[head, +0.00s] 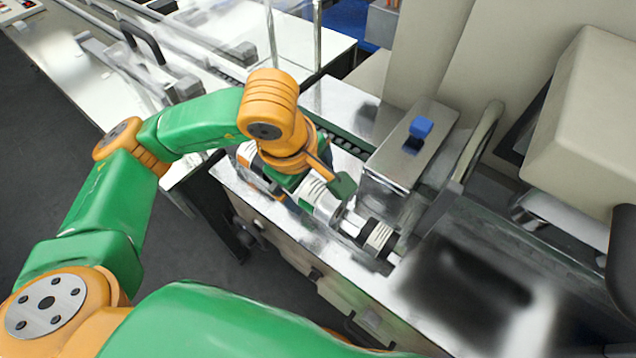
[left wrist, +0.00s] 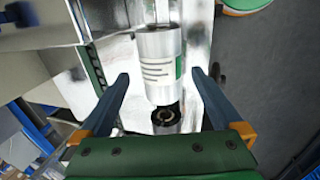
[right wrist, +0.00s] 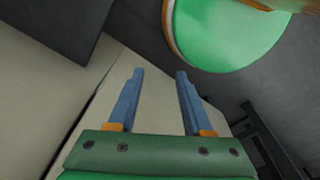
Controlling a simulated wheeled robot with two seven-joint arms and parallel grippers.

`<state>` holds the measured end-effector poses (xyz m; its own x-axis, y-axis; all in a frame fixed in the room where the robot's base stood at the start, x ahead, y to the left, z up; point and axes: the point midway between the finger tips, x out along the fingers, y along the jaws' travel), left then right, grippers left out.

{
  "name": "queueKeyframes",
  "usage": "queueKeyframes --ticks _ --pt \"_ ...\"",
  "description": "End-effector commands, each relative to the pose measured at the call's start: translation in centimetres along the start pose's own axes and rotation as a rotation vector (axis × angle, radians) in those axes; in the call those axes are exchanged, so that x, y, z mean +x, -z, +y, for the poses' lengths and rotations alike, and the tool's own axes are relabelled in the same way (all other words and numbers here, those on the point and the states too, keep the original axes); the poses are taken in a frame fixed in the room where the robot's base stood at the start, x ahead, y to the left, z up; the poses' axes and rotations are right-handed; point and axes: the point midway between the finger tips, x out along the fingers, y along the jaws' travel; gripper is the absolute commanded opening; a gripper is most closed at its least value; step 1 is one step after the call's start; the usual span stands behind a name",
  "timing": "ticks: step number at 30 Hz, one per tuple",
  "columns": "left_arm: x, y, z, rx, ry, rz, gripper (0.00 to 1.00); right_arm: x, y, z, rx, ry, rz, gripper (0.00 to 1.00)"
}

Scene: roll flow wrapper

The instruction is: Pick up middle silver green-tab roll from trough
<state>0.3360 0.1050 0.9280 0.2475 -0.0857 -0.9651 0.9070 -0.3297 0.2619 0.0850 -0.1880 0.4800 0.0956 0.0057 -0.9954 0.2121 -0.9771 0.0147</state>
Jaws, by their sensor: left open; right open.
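The middle silver roll (head: 318,196) lies in the trough on the machine bench, partly hidden by my left gripper (head: 322,180). In the left wrist view the silver roll (left wrist: 155,62) has dark printed lines and a green tab (left wrist: 180,66) on its right side. My left gripper (left wrist: 160,78) is open, with one blue finger on each side of the roll and visible gaps between. My right gripper (right wrist: 159,73) is open and empty, away from the rolls, near a beige surface.
Another roll with a dark end (head: 379,238) lies to the right in the trough, and one (head: 247,154) to the left behind my arm. A dark-looking metal tray (head: 420,262) is at the right.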

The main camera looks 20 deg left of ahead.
Motion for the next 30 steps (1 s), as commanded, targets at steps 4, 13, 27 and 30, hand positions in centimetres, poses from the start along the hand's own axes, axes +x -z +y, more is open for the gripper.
queueKeyframes --ticks 4,13,27,30 --pt "2.8 -0.2 -0.3 -0.002 0.007 -0.002 1.00 -0.9 -0.4 -0.1 0.000 0.001 -0.009 0.50" --pt "3.9 -0.3 -0.2 0.002 0.000 -0.002 1.00 -0.8 -0.1 0.1 -0.001 -0.001 -0.003 0.50" --pt "3.9 -0.3 -0.2 0.002 0.001 -0.002 0.00 -0.8 0.0 0.2 -0.001 -0.003 -0.001 0.50" --pt "3.9 -0.3 -0.2 0.001 0.001 -0.002 0.00 -0.8 0.0 0.2 -0.001 -0.003 -0.001 0.50"
